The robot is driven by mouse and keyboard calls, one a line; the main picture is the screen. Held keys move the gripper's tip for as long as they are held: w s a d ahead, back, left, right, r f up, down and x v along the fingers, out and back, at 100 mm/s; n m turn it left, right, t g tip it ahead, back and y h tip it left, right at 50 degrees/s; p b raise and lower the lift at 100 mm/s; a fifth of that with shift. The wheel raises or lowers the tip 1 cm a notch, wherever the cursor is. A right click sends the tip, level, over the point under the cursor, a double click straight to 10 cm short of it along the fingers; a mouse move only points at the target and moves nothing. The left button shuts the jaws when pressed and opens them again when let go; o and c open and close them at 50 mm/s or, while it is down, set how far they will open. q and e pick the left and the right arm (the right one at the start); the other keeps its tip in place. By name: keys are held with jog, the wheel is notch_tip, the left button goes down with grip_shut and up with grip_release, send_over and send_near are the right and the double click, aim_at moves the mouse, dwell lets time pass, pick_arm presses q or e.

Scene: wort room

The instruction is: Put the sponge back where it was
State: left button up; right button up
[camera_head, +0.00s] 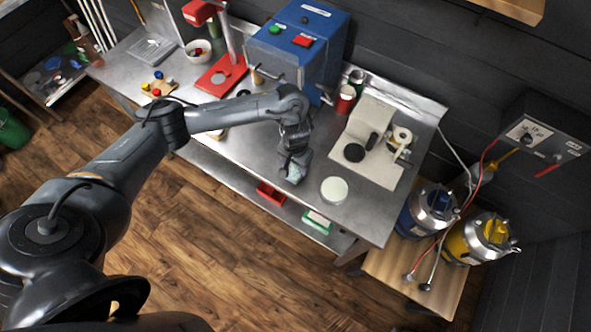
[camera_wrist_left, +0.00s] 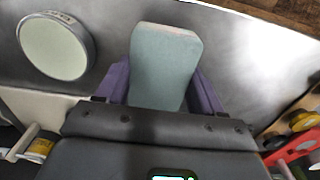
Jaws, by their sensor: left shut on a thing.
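The sponge (camera_wrist_left: 163,68) is a pale blue-green block with a lighter edge, large in the left wrist view. My left gripper (camera_wrist_left: 162,95) is shut on it, with a purple finger on each side. In the head view the left gripper (camera_head: 292,170) points down at the front part of the metal bench (camera_head: 243,165), and a small pale bit of the sponge (camera_head: 294,176) shows at its tip. I cannot tell whether the sponge touches the bench top. My right gripper is in neither view.
A round pale-topped disc (camera_head: 334,190) lies just right of the sponge. A light panel (camera_head: 378,172) with a dark round part is farther right. A blue machine (camera_head: 297,45), a red can (camera_head: 346,98) and a red stand (camera_head: 221,73) are behind. The bench's front edge is close.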

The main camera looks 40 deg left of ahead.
aim_at(295, 169)
pick_arm(q)
notch_tip(295, 169, down, 3)
jog(key=shift+f+b, duration=0.1)
jog(key=shift+b, duration=0.6)
jog(key=shift+f, duration=0.35)
jog(key=shift+f, duration=0.15)
jog(key=o, duration=1)
